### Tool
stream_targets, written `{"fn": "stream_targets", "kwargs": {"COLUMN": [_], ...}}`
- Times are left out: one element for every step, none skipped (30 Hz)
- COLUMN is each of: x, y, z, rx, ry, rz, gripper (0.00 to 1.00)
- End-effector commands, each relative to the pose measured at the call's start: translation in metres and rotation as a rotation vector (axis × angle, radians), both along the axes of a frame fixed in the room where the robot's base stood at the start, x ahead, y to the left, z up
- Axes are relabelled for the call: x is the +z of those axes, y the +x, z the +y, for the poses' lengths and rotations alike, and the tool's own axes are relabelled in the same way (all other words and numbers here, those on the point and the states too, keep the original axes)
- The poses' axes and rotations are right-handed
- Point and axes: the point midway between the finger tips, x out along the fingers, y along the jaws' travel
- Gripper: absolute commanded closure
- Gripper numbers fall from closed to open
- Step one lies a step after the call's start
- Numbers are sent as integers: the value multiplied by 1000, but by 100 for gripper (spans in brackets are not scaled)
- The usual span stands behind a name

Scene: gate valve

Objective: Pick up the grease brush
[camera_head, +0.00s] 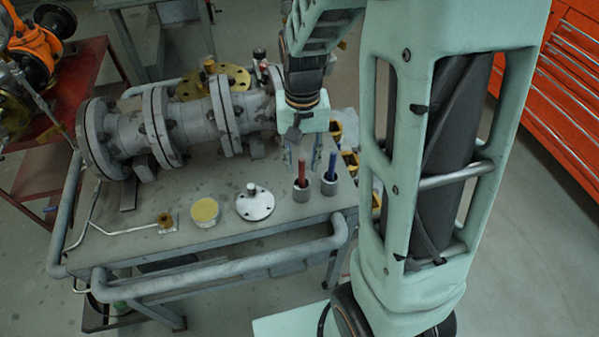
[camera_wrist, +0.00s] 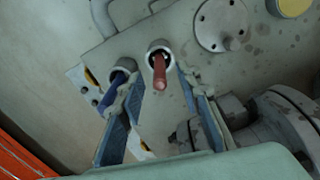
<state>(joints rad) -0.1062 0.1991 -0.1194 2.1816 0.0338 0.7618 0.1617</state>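Two upright handles stand in small grey cups near the table's front right corner; bristles are hidden, so I cannot tell which is the grease brush. The red handle (camera_head: 302,172) is in the left cup (camera_head: 301,192); the blue handle (camera_head: 331,165) is in the right cup (camera_head: 329,186). My gripper (camera_head: 302,160) is open above the cups. In the wrist view, the red handle (camera_wrist: 159,72) appears between the spread fingers of my gripper (camera_wrist: 160,88), with clear gaps. The blue handle (camera_wrist: 117,84) lies beside the left finger, partly covered by it.
A large grey flanged valve (camera_head: 185,125) lies along the table's back. A round flange plate (camera_head: 255,203), a yellow-topped tin (camera_head: 205,213) and a small brass fitting (camera_head: 166,222) sit left of the cups. Red drawer cabinets (camera_head: 570,70) stand at the right.

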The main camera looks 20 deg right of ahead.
Motion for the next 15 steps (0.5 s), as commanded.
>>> {"fn": "stream_targets", "kwargs": {"x": [-7, -12, -18, -23, -28, -34, -38, -41, -44, -46, -48, -48, -49, -49, -48], "y": [-2, -3, -4, -5, -6, -6, -5, -5, -5, -5, -5, -4, -4, -4, -4], "z": [0, 1, 1, 1, 2, 2, 1, 1, 1, 1, 1, 1, 1, 1, 1], "rx": [0, 0, 0, 0, 0, 0, 0, 0, 1, 1, 1, 1, 1, 1, 1], "ry": [0, 0, 0, 0, 0, 0, 0, 0, -1, -1, -2, -2, -1, -1, -1], "rz": [4, 5, 5, 6, 5, 6, 5, 3, 3, 3, 2, 0, 0, 0, -1], "gripper": [68, 68, 68, 68, 68, 68, 68, 68, 68, 68, 68, 68, 68, 68, 68]}}
